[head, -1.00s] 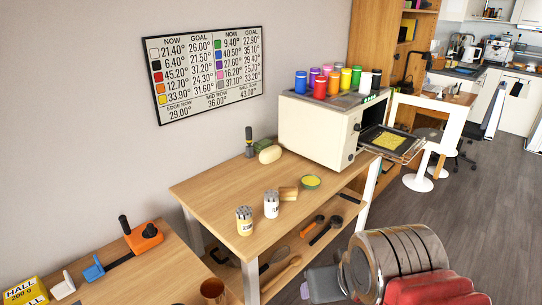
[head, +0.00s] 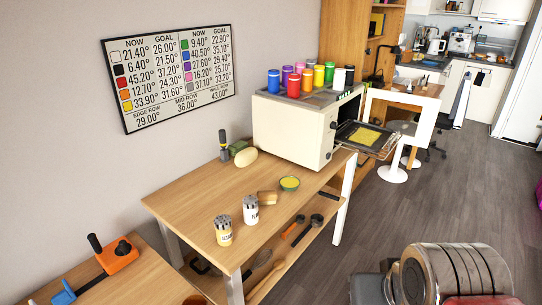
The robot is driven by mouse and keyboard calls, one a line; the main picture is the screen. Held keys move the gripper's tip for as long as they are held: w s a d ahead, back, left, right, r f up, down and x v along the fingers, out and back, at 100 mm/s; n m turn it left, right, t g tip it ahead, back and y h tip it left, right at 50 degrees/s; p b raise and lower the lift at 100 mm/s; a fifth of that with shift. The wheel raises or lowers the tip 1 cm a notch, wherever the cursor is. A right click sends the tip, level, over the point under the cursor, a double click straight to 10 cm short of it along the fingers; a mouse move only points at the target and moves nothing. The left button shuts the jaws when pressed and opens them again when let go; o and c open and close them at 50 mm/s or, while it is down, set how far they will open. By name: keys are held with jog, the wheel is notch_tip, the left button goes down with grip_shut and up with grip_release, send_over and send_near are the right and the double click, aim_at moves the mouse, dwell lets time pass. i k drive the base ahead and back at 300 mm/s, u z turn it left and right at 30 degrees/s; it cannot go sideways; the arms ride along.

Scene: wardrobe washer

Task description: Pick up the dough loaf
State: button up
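A pale, rounded loaf shape (head: 245,157), which looks like the dough loaf, lies on the wooden table at its back edge. It is just left of the cream oven and touches or nearly touches a green object (head: 238,147) behind it. My arm shows at the lower right as a ribbed metal cylinder with red and grey parts, well away from the loaf. No gripper fingers can be made out.
Grey floor (head: 390,215) is open at right.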

aim_at(243, 158)
jog(key=z, duration=1.05)
jog(key=i, duration=2.4)
jog(key=u, duration=1.25)
